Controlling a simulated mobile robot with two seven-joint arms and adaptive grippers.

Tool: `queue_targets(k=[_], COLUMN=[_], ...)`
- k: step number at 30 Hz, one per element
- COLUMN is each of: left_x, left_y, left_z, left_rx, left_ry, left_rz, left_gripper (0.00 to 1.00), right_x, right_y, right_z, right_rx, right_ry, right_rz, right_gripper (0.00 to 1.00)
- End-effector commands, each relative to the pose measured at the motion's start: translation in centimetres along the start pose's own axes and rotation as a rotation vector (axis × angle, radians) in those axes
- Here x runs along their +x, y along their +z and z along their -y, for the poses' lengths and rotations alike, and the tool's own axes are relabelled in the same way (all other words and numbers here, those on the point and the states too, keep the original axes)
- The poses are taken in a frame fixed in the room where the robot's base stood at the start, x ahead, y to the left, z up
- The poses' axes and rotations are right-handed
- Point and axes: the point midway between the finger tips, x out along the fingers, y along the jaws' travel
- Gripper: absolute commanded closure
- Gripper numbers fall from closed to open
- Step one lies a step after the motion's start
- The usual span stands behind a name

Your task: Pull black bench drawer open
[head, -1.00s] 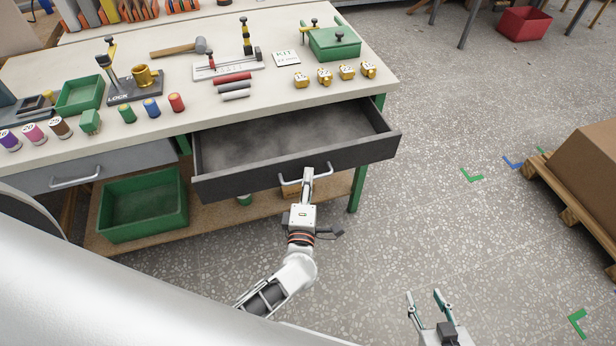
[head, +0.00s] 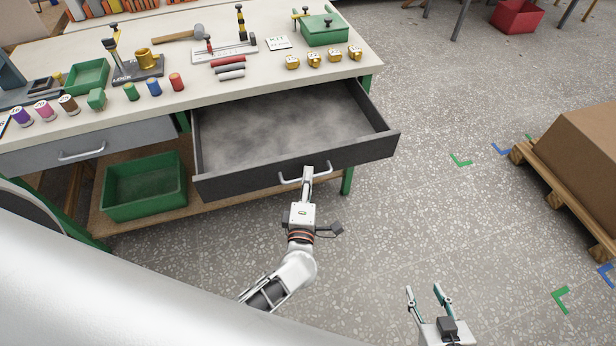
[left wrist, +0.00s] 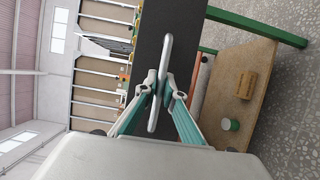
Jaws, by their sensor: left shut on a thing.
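The black bench drawer (head: 230,181) is pulled well out from under the bench top, and its grey, empty inside shows in the head view. Its silver bar handle (head: 291,181) is on the front panel. My left gripper (head: 307,173) is shut on this handle. In the left wrist view the handle (left wrist: 164,60) runs between the fingers of my left gripper (left wrist: 163,92), in front of the dark drawer front (left wrist: 150,28). My right gripper (head: 427,292) is open and empty, over the floor at the lower right, apart from the bench.
The workbench (head: 330,82) carries cans, a mallet, a green box and small yellow blocks. A grey drawer (head: 120,140) is closed at left. A green bin (head: 145,187) sits on the lower shelf. A pallet with a carton (head: 580,160) stands right; the floor between is clear.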

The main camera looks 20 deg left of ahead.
Motion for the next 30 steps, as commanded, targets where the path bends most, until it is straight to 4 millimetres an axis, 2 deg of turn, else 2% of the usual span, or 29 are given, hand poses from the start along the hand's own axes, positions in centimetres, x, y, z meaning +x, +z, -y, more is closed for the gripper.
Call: queue_targets(k=[8, 9, 11, 23, 30], left_x=[0.0, 0.0, 0.0, -0.3, -3.1], left_y=[0.1, 0.1, 0.0, 0.0, 0.0], left_z=[0.0, 0.0, 0.0, 0.0, 0.1], left_rx=[0.000, 0.000, 0.000, 0.000, 0.000], left_ry=[0.000, 0.000, 0.000, 0.000, -0.003], left_rz=[0.001, 0.000, 0.000, 0.000, 0.001], left_gripper=[1.00, 0.89, 0.74, 0.74, 0.74], right_x=[0.0, 0.0, 0.0, 0.1, 0.0], right_y=[0.1, 0.1, 0.1, 0.1, 0.1], right_z=[0.0, 0.0, 0.0, -0.1, 0.0], right_rx=[0.000, 0.000, 0.000, -0.001, 0.000], right_ry=[0.000, -0.001, -0.001, 0.001, 0.000], right_rz=[0.002, 0.002, 0.002, 0.003, 0.002], right_gripper=[0.60, 0.60, 0.60, 0.60, 0.60])
